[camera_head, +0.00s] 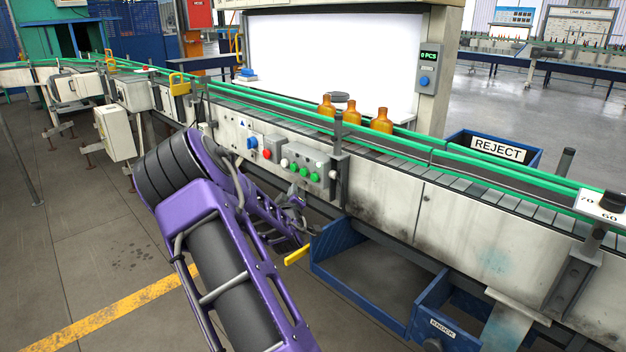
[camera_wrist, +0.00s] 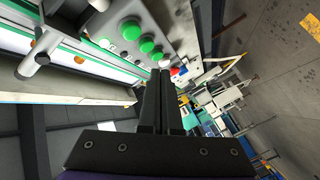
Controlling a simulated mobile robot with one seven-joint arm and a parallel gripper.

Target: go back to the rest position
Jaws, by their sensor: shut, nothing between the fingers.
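My gripper shows in the wrist view (camera_wrist: 160,75). Its two dark fingers lie together with nothing between them. In the head view my purple arm reaches down in front of the conveyor, and its dark end is partly hidden behind the arm's own links.
The control panel (camera_head: 305,165) with green, red and blue buttons is close to my arm; its green buttons (camera_wrist: 130,30) fill the upper wrist view. A blue open bin (camera_head: 335,277) sits below the conveyor. A blue REJECT bin (camera_head: 497,148) stands behind it.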

